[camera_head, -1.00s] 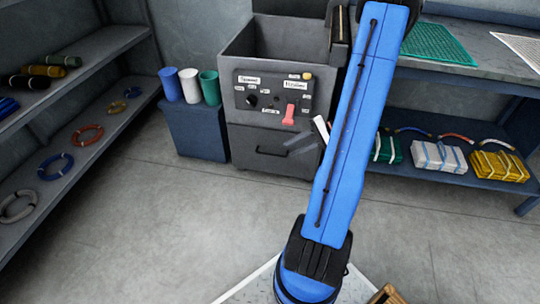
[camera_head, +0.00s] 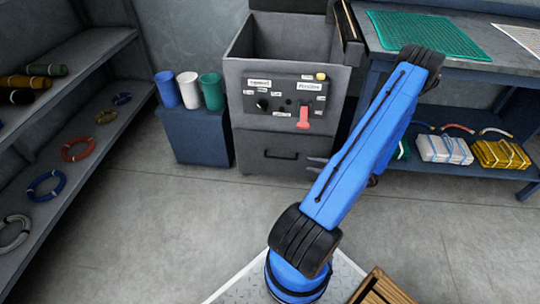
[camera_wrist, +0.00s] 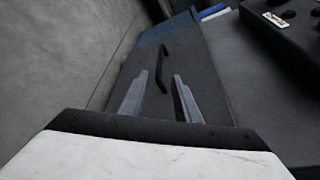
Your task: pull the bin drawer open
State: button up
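The bin drawer (camera_head: 254,163) is the dark grey lower front of the grey bin cabinet, and its front looks flush with the cabinet. It has a black bar handle (camera_head: 281,157), which also shows in the wrist view (camera_wrist: 164,62). My gripper (camera_head: 316,163) is just right of the handle in the head view, partly hidden behind my blue arm. In the wrist view my gripper (camera_wrist: 160,76) has its two grey fingers apart and nothing held between them. The handle lies ahead of the fingertips, lined up with the gap, and its near end shows between them.
A control panel (camera_head: 283,97) with a black knob and a red lever is above the drawer. A blue stand (camera_head: 195,138) with cups is left of the bin. A workbench (camera_head: 440,70) stands right. A shelf with rings (camera_head: 78,149) is far left. The floor before the drawer is clear.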

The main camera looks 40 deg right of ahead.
aim_at(283, 158)
jog(key=x, duration=1.7)
jog(key=shift+w+a+f, duration=0.15)
jog(key=shift+w, duration=0.15)
grip_shut()
